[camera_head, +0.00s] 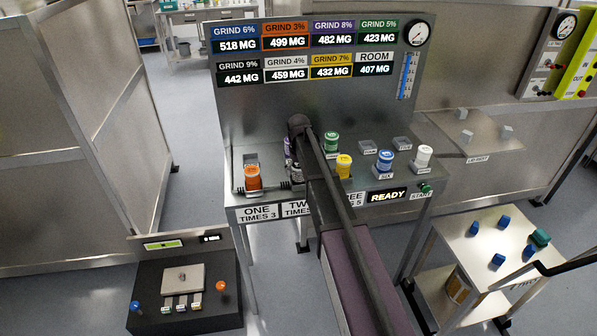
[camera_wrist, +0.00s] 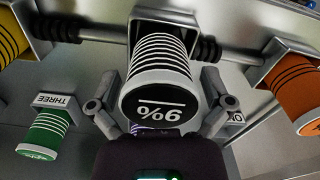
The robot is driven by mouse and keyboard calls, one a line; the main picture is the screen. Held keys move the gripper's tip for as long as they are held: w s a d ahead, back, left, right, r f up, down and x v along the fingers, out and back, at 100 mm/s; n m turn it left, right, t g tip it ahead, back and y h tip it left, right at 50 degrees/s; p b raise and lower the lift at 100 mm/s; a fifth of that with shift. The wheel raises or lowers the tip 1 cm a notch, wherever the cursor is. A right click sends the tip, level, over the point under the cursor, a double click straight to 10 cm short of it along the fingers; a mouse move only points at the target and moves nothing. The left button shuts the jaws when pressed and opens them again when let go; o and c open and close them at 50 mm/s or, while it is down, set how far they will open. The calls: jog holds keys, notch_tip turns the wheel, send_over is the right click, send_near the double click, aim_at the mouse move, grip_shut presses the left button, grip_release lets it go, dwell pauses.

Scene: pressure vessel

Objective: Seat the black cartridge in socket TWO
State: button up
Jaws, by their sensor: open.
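The black cartridge (camera_wrist: 160,85) has white rings and a black end face marked 9%, upside down in the wrist view. Its far end meets a metal bracket (camera_wrist: 150,20); I cannot tell how deep it sits. My gripper (camera_wrist: 158,112) is open, with one finger on each side of the cartridge, and I see no clear grip. In the head view my arm hides the fingers and most of the area behind the TWO label (camera_head: 296,209).
An orange cartridge (camera_head: 253,178) stands behind the ONE label (camera_head: 258,213). Green (camera_head: 331,142), yellow (camera_head: 344,166), blue (camera_head: 385,162) and white (camera_head: 423,158) cartridges stand to the right. A purple cartridge (camera_wrist: 155,130) is partly hidden. The display (camera_head: 386,195) reads READY. A cart (camera_head: 490,245) stands at right.

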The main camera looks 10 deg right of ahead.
jog(key=shift+r, duration=0.15)
notch_tip(320, 180, up, 12)
jog(key=p, duration=1.2)
jog(key=shift+s, duration=0.1)
dwell(0.7)
jog(key=s+m, duration=0.2)
jog(key=s, duration=2.7)
jog(key=shift+m, duration=0.3)
